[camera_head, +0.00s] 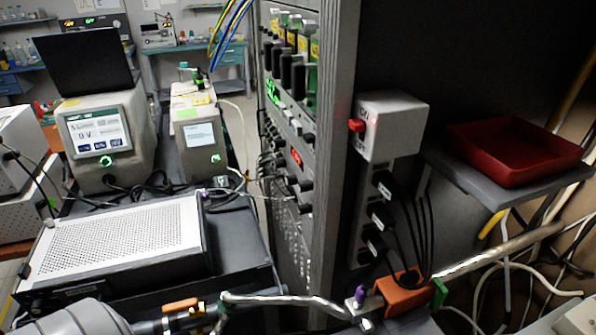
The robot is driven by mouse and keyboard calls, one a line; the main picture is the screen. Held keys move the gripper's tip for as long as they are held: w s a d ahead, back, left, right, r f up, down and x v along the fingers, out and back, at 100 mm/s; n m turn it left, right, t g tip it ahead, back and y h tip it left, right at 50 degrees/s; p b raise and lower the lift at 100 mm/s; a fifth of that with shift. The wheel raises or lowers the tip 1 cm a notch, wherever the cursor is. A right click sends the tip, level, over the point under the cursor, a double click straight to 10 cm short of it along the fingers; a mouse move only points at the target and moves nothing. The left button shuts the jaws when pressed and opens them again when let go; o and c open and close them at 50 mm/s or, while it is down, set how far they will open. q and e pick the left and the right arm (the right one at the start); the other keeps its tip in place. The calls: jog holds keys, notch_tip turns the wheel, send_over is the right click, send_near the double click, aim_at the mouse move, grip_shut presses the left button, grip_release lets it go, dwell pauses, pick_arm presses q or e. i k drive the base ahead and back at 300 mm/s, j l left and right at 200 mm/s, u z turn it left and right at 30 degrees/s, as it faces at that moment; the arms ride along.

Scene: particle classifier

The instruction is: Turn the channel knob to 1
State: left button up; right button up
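The tall grey rack (335,110) stands in the middle, and I see its front panel at a steep angle. Several dark knobs (303,186) stick out of its lower part, beside a small red lit display (296,157). Several black handles or plugs (292,72) and yellow labels are higher up. I cannot tell which knob is the channel knob, and no channel number is readable.
A white box with a red button (356,126) sits on the rack's right side. A red tray (515,150) lies on a shelf to the right. A perforated metal case (125,240) and screened instruments (100,135) fill the left.

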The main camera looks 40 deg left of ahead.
aim_at(292, 180)
jog(key=j+u, duration=0.1)
jog(key=u, duration=0.25)
jog(key=k+j+u, duration=0.1)
jog(key=u, duration=0.3)
jog(key=j+u, duration=0.1)
jog(key=u, duration=0.25)
jog(key=k, duration=0.05)
